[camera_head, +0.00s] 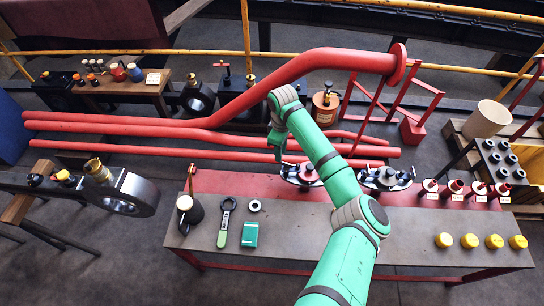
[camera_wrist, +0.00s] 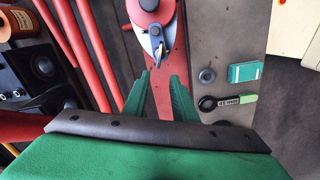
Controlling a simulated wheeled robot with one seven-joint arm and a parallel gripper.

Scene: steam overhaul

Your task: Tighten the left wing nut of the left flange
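The left flange (camera_head: 303,174) sits on the red strip at the back of the bench, left of a similar right flange (camera_head: 385,178). In the wrist view the left flange (camera_wrist: 150,18) shows as a red and grey round body at the top, partly cut off by the frame edge. A small wing-shaped part (camera_wrist: 158,48), likely a wing nut, sits on its near edge. My gripper (camera_wrist: 162,76) is open and empty, its green fingertips just short of that part. In the head view my gripper (camera_head: 278,153) hangs close to the left flange's left side; the wing nuts are too small to tell there.
On the bench (camera_head: 320,235) lie a green-handled wrench (camera_head: 225,222), a ring (camera_head: 255,205) and a teal box (camera_head: 250,234). An oil can (camera_head: 188,209) stands at the left. Yellow caps (camera_head: 469,240) and red-topped pieces (camera_head: 453,187) stand at the right. Red pipes (camera_head: 200,143) run behind.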

